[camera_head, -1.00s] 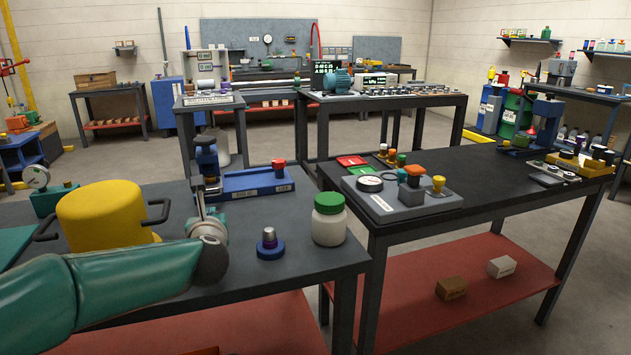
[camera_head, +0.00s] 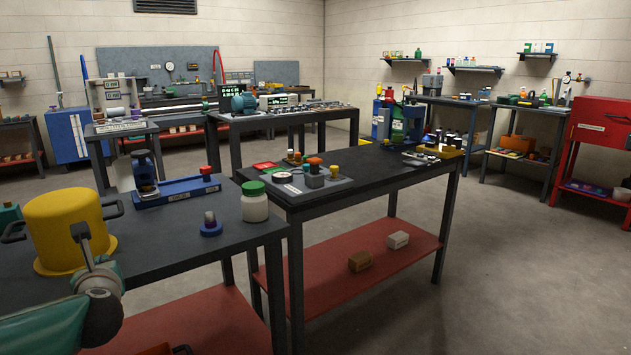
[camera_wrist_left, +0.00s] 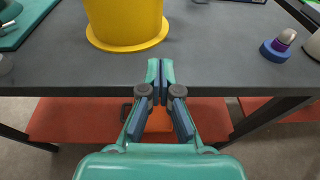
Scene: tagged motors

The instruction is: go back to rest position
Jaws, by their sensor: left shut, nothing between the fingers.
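My left arm comes in at the lower left of the head view, with my left gripper (camera_head: 80,232) in front of the yellow pot (camera_head: 68,232) and overlapping it in the picture. In the left wrist view my left gripper (camera_wrist_left: 160,72) is shut and empty, its fingertips over the front edge of the dark table (camera_wrist_left: 220,60). The yellow pot (camera_wrist_left: 125,20) stands just beyond the fingertips there, apart from them as far as I can tell. My right gripper is not in view.
On the near table stand a green-lidded white jar (camera_head: 255,205), a blue-based purple knob (camera_head: 210,226) and a blue tray (camera_head: 180,190). A second dark table (camera_head: 385,172) with a red lower shelf (camera_head: 330,265) stands to the right. Floor (camera_head: 530,270) at the right is clear.

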